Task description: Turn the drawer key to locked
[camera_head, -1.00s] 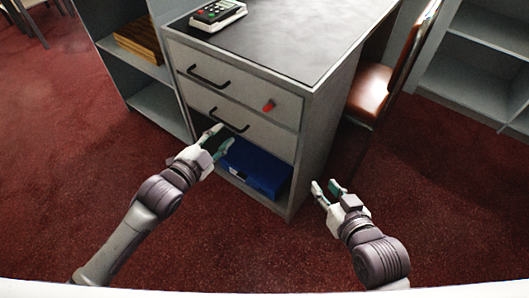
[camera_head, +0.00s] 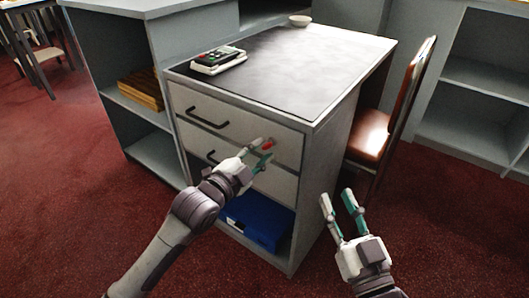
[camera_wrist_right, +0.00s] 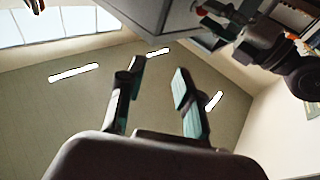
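The red drawer key (camera_head: 267,146) sits on the front of the upper drawer (camera_head: 240,123), towards its right end. My left gripper (camera_head: 264,151) is in front of the drawers with its fingers apart, right at the key in the head view. I cannot tell whether a finger touches the key. My right gripper (camera_head: 338,203) is open and empty, in the air to the right of the drawer cabinet (camera_head: 318,185). Its two fingers (camera_wrist_right: 160,98) also show apart in the right wrist view, with nothing between them.
A card terminal (camera_head: 218,60) and a small bowl (camera_head: 299,20) stand on the dark counter top (camera_head: 290,62). A blue box (camera_head: 258,218) lies in the open bottom compartment. A brown chair (camera_head: 372,135) stands right of the cabinet. Red carpet in front is clear.

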